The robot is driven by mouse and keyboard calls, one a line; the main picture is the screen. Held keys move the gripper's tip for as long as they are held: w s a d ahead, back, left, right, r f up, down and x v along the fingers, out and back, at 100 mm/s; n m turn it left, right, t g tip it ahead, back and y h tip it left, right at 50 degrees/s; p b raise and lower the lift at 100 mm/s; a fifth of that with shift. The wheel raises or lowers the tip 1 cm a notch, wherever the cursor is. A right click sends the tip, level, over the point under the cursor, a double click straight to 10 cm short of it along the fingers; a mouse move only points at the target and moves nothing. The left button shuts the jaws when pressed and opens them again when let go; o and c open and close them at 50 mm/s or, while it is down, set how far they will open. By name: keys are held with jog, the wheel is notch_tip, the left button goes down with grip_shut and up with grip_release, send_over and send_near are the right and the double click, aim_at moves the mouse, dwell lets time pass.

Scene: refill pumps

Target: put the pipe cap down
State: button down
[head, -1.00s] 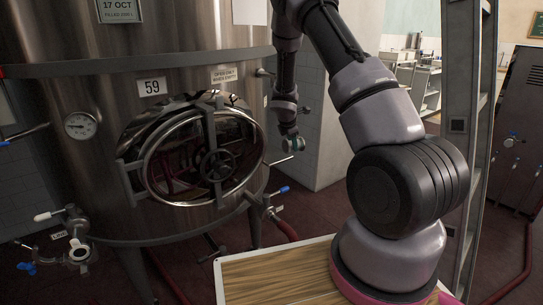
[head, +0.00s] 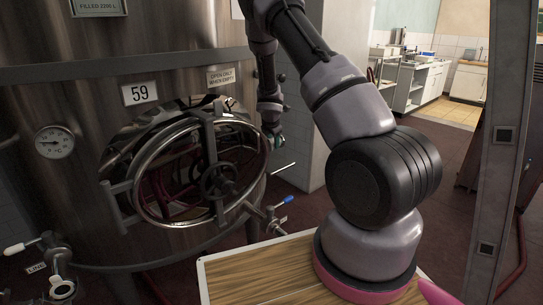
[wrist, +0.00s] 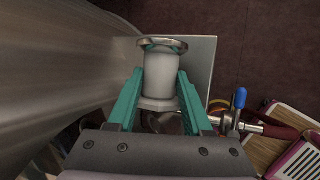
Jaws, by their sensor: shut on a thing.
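My gripper (wrist: 160,78) has its teal fingers closed on a pale grey cylinder with metal rims, which I take as the pipe cap (wrist: 159,76). The wrist view shows its outer rim beyond the fingertips. In the head view my gripper (head: 274,139) hangs beside the right edge of the tank's round door, pointing down. The cap is too small and hidden to make out there. It is held in the air.
The steel tank (head: 60,95) fills the left, with a round handwheel door (head: 215,178). A blue-handled valve (head: 284,202) is below my gripper. A wooden-topped surface (head: 255,275) is in front. Dark red floor shows beyond.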

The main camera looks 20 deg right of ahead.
jog(key=shift+f, duration=2.9)
jog(key=shift+c, duration=1.6)
grip_release()
jog(key=shift+f, duration=0.1)
